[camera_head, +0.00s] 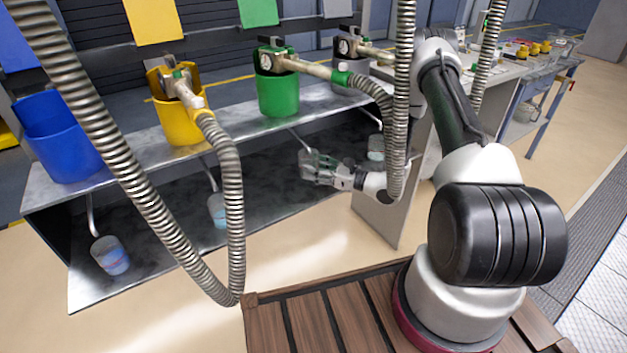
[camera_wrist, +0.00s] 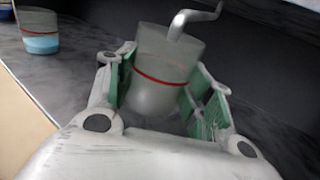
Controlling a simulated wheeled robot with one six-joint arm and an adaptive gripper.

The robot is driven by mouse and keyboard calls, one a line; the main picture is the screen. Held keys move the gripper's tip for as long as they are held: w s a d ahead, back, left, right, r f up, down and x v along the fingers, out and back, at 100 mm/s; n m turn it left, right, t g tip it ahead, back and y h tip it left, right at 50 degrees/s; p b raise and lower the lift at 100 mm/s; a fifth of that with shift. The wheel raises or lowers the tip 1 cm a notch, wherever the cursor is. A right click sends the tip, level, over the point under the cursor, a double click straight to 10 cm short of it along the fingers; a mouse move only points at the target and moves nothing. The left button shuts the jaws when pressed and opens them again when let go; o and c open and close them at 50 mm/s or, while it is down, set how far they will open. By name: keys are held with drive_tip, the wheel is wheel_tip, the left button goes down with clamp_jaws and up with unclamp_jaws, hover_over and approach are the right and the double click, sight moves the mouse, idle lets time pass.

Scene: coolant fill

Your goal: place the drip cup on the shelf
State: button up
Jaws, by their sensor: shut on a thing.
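The drip cup (camera_wrist: 160,75) is a translucent grey cup with a red ring, seen in the wrist view between the green finger pads of my gripper (camera_wrist: 163,92). My gripper is shut on it. A bent metal spout (camera_wrist: 190,20) comes down at the cup's open top. In the head view my gripper (camera_head: 308,166) reaches in at the lower shelf (camera_head: 265,180), under the green holster; the cup is hard to make out there. The shelf is a dark metal surface below the row of coloured holsters.
Other cups with bluish liquid stand on the lower shelf: one at left (camera_head: 110,255), one in the middle (camera_head: 217,210), and one at right (camera_head: 376,147). Ribbed hoses (camera_head: 232,215) hang in front of the shelf. Blue (camera_head: 58,140), yellow (camera_head: 180,122) and green (camera_head: 278,95) holsters line the upper ledge.

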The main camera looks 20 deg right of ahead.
drive_tip(key=shift+f, duration=2.25)
drive_tip(key=shift+d, duration=0.1)
drive_tip(key=o, duration=1.1)
drive_tip(key=shift+f, duration=0.15)
